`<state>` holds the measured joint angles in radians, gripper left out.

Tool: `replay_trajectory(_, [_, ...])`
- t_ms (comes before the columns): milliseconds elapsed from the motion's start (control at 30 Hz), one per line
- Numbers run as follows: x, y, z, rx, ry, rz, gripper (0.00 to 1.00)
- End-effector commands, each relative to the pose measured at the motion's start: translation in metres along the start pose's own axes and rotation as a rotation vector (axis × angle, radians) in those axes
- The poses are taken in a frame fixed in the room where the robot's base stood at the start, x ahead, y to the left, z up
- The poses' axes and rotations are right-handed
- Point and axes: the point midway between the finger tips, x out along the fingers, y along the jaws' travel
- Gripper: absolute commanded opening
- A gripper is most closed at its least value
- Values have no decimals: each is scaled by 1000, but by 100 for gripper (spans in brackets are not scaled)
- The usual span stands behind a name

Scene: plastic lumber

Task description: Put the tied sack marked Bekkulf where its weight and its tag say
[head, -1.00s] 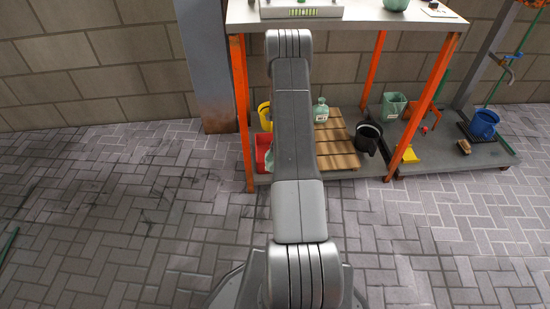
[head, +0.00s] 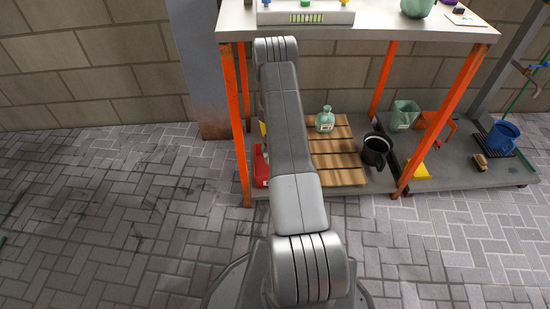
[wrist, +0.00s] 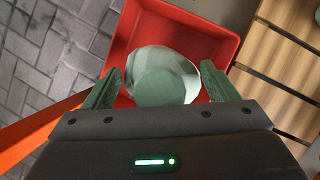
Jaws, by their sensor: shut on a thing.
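A green, pale-patched sack (wrist: 165,80) sits between the two green fingers of my gripper (wrist: 161,69) in the wrist view. My gripper is shut on it. The sack is over or inside a red bin (wrist: 222,38); I cannot tell whether it touches the bottom. No mark or tag on it can be read. In the head view my arm hides the gripper and sack, and only part of the red bin (head: 261,167) shows at the lower shelf's left end. A green sack with a white label (head: 325,119) stands on a wooden slatted pallet (head: 338,160); its writing is too small to read.
A white worktop (head: 370,32) on orange posts carries a scale-like box (head: 305,13) and a green object (head: 417,7). An orange post (head: 244,165) is close beside the bin.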

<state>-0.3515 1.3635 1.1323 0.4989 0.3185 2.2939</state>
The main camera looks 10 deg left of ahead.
Motion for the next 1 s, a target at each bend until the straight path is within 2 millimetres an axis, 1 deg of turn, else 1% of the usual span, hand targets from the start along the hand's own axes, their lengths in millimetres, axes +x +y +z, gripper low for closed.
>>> replay_trajectory(33, [13,0,-5,-1,-1,-1,14])
replay_trajectory(100, [21,-1,-8,0,-1,-1,14])
replay_trajectory(267, [32,-1,-13,0,-3,-1,14])
replay_trajectory(433, [55,-1,-22,-2,-2,-1,14])
replay_trajectory(500, [58,-1,-23,-2,-3,-1,14])
replay_trajectory(700, [57,-1,-23,-2,-3,-1,14])
replay_trajectory(833, [60,-1,-24,-1,-3,-1,14])
replay_trajectory(867, [60,0,-25,-1,-1,0,84])
replay_trajectory(933, [60,0,-24,-1,-1,0,98])
replay_trajectory(967, [60,0,-24,-1,-1,0,100])
replay_trajectory(1000, [60,0,-24,-1,-1,0,100])
